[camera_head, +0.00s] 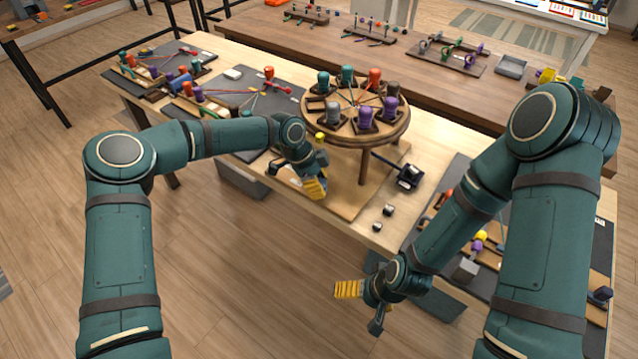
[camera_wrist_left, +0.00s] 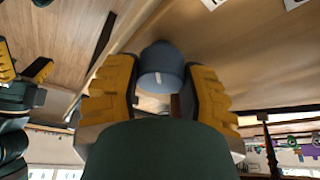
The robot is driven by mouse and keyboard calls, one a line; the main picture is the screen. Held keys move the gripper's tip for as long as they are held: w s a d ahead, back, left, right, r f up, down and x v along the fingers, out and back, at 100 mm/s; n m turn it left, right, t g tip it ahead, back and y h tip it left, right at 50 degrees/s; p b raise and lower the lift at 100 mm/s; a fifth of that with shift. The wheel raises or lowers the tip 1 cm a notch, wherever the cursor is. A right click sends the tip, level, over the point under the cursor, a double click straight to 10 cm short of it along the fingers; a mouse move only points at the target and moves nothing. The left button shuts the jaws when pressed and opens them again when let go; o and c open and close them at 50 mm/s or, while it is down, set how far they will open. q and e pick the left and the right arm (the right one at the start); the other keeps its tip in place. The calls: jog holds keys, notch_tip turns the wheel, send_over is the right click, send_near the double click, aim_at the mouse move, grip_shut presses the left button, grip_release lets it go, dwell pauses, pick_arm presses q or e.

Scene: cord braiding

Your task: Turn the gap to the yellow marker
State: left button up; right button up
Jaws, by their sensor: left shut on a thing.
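The round wooden braiding stand (camera_head: 352,132) stands on the table, with several bobbins around its top. A small yellow marker (camera_head: 320,137) shows by the near-left rim. My left gripper (camera_head: 297,182) is low beside the stand's left side. In the left wrist view its yellow fingers are shut on a blue-grey cylinder (camera_wrist_left: 160,68). My right gripper (camera_head: 360,308) is open and empty, off the table's front edge.
A dark tool (camera_head: 409,177) and small cubes (camera_head: 383,218) lie right of the stand. Mats with coloured bobbins and cords (camera_head: 262,90) lie to the left. A second table (camera_head: 420,75) with small racks stands behind. The floor in front is clear.

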pick_arm(q)
jog(key=shift+f+n, duration=0.1)
jog(key=shift+n, duration=0.2)
jog(key=n+t+b, duration=0.1)
jog(key=n+b, duration=0.1)
jog(key=shift+n, duration=0.3)
jog(key=n+t+b, duration=0.1)
jog(key=n+b, duration=0.2)
jog(key=shift+t, duration=0.3)
jog(key=shift+n+t+y+b, duration=0.3)
jog(key=shift+n+y+b, duration=0.2)
jog(key=shift+n, duration=0.8)
jog(key=o, duration=1.2)
